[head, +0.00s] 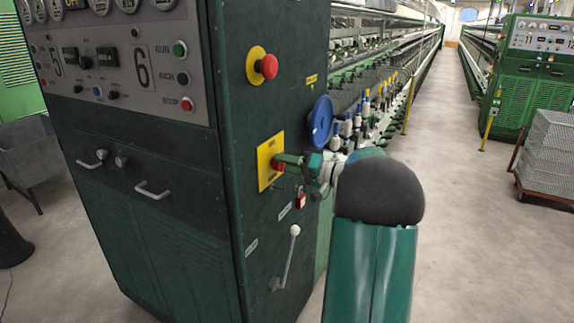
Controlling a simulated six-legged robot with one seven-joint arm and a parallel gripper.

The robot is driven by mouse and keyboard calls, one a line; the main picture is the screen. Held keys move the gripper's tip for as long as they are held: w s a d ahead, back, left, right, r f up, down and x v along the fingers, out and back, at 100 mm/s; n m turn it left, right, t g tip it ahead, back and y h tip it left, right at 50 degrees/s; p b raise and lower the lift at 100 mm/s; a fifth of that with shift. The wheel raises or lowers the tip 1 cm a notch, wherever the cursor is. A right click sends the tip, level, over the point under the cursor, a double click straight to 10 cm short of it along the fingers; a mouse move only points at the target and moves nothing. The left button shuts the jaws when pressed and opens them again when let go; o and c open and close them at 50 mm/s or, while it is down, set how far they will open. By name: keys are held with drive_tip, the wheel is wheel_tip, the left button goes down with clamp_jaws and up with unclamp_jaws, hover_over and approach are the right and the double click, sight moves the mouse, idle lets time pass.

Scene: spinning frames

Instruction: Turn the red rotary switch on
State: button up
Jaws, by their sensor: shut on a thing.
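The red rotary switch (277,166) sits on a yellow plate (268,148) on the dark green side panel of the machine, left of centre. My gripper (284,161) reaches it from the right and is shut on it. The fingers hide most of the knob, so its turn angle cannot be told. My green arm with a dark rounded joint fills the lower middle and hides part of the wrist.
A red mushroom button (269,66) on a yellow base is above the switch. A blue handwheel (321,122) stands just right of it. A red padlock (300,199) and a white-knobbed lever (289,256) are below. The aisle floor (450,200) at right is clear.

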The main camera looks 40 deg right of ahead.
drive_tip(key=m, duration=0.4)
drive_tip(key=shift+f+m+t, duration=0.1)
drive_tip(key=shift+m+t, duration=0.2)
drive_tip(key=m, duration=0.7)
drive_tip(key=shift+a+m+t+h, duration=0.1)
drive_tip(key=shift+m+t+h, duration=0.3)
drive_tip(key=shift+f+m, duration=0.1)
drive_tip(key=shift+m, duration=2)
drive_tip(key=shift+h, duration=0.3)
drive_tip(key=o, duration=1)
